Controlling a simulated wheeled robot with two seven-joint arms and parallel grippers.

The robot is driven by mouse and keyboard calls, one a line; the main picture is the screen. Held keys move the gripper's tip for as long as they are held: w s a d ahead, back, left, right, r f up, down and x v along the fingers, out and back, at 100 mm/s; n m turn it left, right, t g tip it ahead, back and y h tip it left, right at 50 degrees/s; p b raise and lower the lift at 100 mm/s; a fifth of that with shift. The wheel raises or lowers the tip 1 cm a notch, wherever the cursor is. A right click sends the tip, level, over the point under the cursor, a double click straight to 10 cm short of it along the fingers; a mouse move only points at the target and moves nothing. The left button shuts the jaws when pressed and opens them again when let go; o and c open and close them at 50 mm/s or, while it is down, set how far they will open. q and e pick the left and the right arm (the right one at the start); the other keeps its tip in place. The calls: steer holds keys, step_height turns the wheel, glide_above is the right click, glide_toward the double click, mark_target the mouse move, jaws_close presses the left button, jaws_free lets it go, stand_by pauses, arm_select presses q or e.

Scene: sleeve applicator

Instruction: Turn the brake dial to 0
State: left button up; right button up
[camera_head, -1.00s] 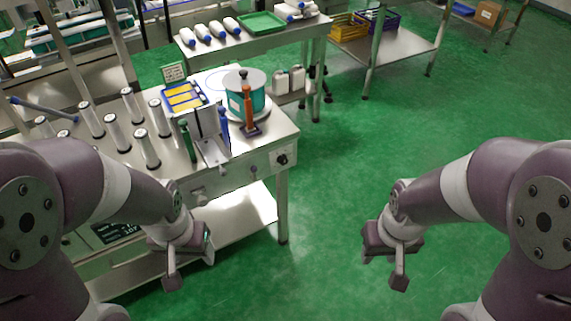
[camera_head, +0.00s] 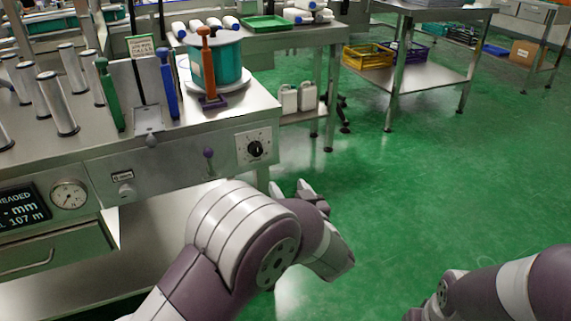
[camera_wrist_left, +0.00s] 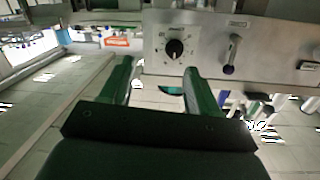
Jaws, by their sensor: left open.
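The brake dial (camera_head: 256,149) is a black knob on a pale scale plate at the right end of the bench's steel front panel. It also shows in the left wrist view (camera_wrist_left: 174,48), above and between the fingertips. Its numbers and setting are too small to read. My left gripper (camera_head: 292,188) is beside and below the dial, to its right in the head view. In the left wrist view its fingers (camera_wrist_left: 160,76) are apart with nothing between them, and the knob is clear of them. My right arm shows at the lower right; its gripper is out of the frame.
A purple-knobbed lever (camera_head: 208,154) sits left of the dial, with a round gauge (camera_head: 69,195) further left. The bench top holds a teal drum (camera_head: 222,62), an orange-handled tool (camera_head: 207,65) and steel posts. Green floor (camera_head: 400,185) is open on the right.

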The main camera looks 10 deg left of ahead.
mark_target(258, 152)
arm_select(q)
steer(key=shift+y, duration=0.8)
steer(key=b+x, duration=0.1)
steer(key=x, duration=0.3)
steer(key=a+r+b+x, duration=0.1)
steer(key=b+x, duration=0.1)
steer(key=x, duration=0.2)
steer(key=s+b+x, duration=0.1)
steer(key=b+x, duration=0.1)
steer(key=x, duration=0.2)
steer(key=shift+w+a+r, duration=0.2)
steer(key=shift+a+r, duration=0.15)
steer(key=shift+a, duration=0.05)
steer(key=shift+w+a+r, duration=0.1)
steer(key=shift+w+a, duration=0.05)
steer(key=c, duration=1)
